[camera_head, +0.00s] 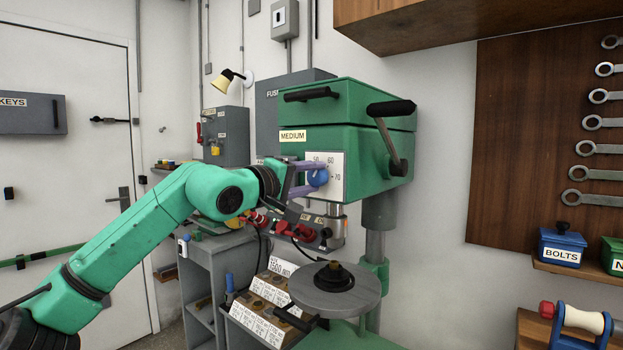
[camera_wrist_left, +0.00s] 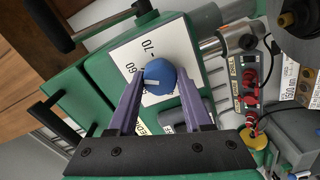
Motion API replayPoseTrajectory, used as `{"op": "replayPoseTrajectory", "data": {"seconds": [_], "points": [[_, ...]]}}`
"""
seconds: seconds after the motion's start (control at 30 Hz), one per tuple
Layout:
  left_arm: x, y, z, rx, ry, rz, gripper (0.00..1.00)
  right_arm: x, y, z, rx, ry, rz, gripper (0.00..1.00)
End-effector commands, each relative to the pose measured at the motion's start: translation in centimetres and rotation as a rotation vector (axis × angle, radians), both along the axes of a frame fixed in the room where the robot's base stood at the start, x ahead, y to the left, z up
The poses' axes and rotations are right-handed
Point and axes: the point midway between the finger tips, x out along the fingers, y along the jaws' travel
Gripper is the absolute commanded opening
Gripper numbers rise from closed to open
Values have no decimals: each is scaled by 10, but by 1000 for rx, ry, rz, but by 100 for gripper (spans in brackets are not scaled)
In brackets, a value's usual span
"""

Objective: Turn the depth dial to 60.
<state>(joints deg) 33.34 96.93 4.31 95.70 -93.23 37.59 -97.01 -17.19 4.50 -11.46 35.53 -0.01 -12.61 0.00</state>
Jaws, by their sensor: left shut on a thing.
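The blue depth dial (camera_head: 318,178) sits on a white scale plate (camera_head: 337,178) on the front of the green drill press head. In the head view the plate shows 50, 60 and 70. My left gripper (camera_head: 311,177) has its purple fingers on either side of the dial and is shut on it. In the left wrist view the dial (camera_wrist_left: 160,76) sits between the fingertips. Its white pointer mark (camera_wrist_left: 152,82) points left, near the 60 but a little below it on the 50 side. The 50 is hidden in that view. My right gripper is not in view.
A black-handled lever (camera_head: 392,140) sticks out from the head's right side. Below are a red-knobbed control box (camera_head: 300,230), the round drill table (camera_head: 333,291) and a labelled block rack (camera_head: 270,308). A wrench board (camera_head: 525,140) hangs at right.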

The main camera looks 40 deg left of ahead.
Motion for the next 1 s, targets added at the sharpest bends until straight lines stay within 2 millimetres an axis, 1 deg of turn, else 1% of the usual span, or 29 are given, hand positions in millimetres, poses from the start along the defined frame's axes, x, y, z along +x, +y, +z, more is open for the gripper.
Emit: {"op": "replayPoseTrajectory", "data": {"seconds": [0.03,0.07,0.1,0.4,0.47,0.57,0.67,0.7,0.77,0.8,0.9,1.0], "points": [[0,0,-1,0,1,-1,61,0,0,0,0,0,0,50],[0,0,-1,0,1,-1,73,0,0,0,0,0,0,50],[0,0,-1,-1,1,-1,80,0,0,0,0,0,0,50],[0,0,-1,-1,0,0,80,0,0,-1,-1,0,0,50],[-3,0,-2,-1,0,0,80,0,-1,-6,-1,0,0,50],[-13,0,-6,-1,-4,1,80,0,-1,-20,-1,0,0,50],[-31,-1,-10,-1,-6,0,80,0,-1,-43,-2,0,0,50],[-41,-1,-11,0,-8,1,80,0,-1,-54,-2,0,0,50],[-59,-1,-12,1,-9,1,80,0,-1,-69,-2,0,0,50],[-72,-1,-11,0,-9,1,80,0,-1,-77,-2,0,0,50],[-101,-2,-9,1,-6,2,80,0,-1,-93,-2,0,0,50],[-125,-2,-6,0,-4,2,80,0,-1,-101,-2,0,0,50]]}}
